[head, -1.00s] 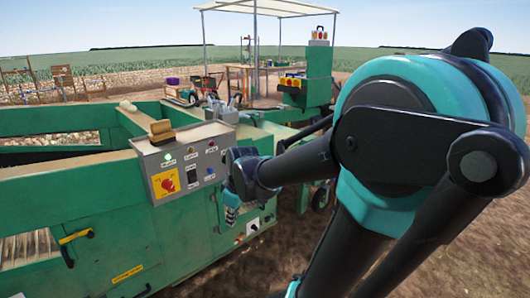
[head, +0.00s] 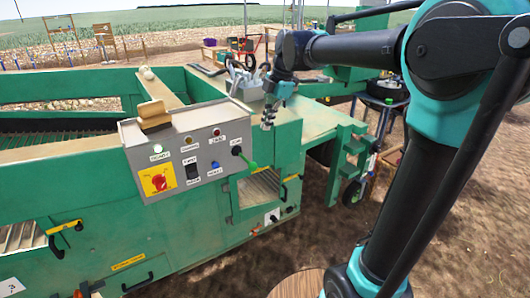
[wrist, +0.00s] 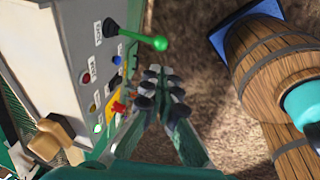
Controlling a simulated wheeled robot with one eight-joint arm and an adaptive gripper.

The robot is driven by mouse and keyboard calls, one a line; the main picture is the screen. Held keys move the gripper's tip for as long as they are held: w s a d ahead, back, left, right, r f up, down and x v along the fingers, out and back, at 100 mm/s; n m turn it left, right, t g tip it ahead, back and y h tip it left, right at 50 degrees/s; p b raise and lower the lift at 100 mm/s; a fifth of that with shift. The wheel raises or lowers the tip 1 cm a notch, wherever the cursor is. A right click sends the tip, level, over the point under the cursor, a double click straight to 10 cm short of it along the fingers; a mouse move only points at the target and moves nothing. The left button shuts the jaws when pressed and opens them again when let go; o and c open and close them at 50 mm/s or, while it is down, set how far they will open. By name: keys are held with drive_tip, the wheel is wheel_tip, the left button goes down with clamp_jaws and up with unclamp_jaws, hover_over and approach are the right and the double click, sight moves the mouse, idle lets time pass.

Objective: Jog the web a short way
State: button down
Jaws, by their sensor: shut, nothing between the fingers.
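The grey control box (head: 205,150) is on the side of the green machine. A lever with a green ball knob (head: 252,166) sticks out from the right end of its face; the knob also shows in the wrist view (wrist: 160,43). The panel has a red knob on a yellow plate (head: 158,181), a black switch (head: 192,171), a blue button (head: 215,165) and a lit green lamp (head: 157,148). Labels are too small to read surely. My gripper (head: 267,124) is shut and empty, pointing down right of the box, apart from the lever. It also shows in the wrist view (wrist: 163,75).
A tan block (head: 154,113) sits on top of the box. A tray of tools (head: 245,80) stands on the machine behind my gripper. A wooden barrel (wrist: 268,60) shows in the wrist view. Bare soil lies open at the right front.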

sight(254, 163)
drive_tip(key=x, duration=1.4)
drive_tip(key=shift+s+d+f, duration=0.1)
drive_tip(key=shift+f, duration=0.05)
